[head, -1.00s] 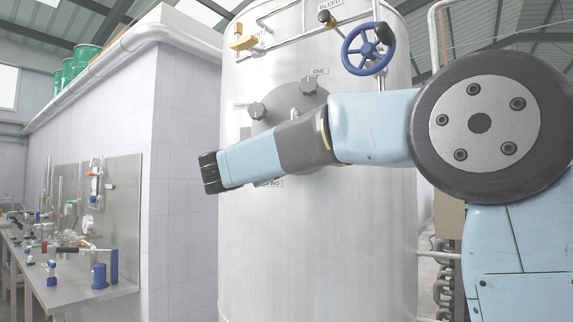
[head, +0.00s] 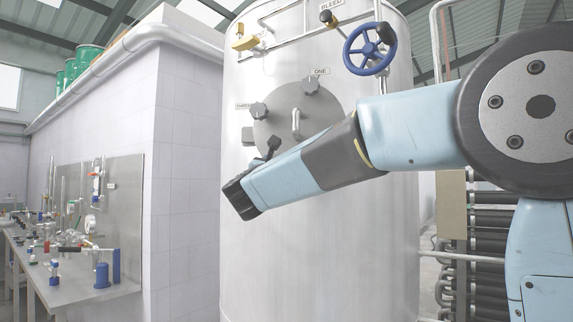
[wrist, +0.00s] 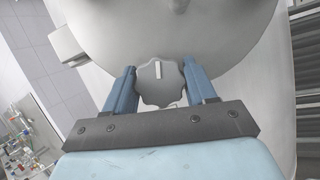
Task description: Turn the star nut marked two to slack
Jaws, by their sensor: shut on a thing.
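A grey scalloped star nut (wrist: 158,84) with a white mark line stands on the round hatch plate. The line points nearly straight up in the wrist view. My gripper (wrist: 159,68) has one blue finger on each side of the nut and is shut on it. In the head view my arm covers the lower part of the hatch (head: 297,101), so this nut and its label do not show clearly. The star nut by the label ONE (head: 311,85) and the one by the left label (head: 259,110) are free.
The hatch handle (head: 296,123) stands out near the hatch middle, close above my arm. A blue handwheel (head: 369,48) and yellow-handled valve (head: 244,40) sit higher on the steel tank (head: 300,250).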

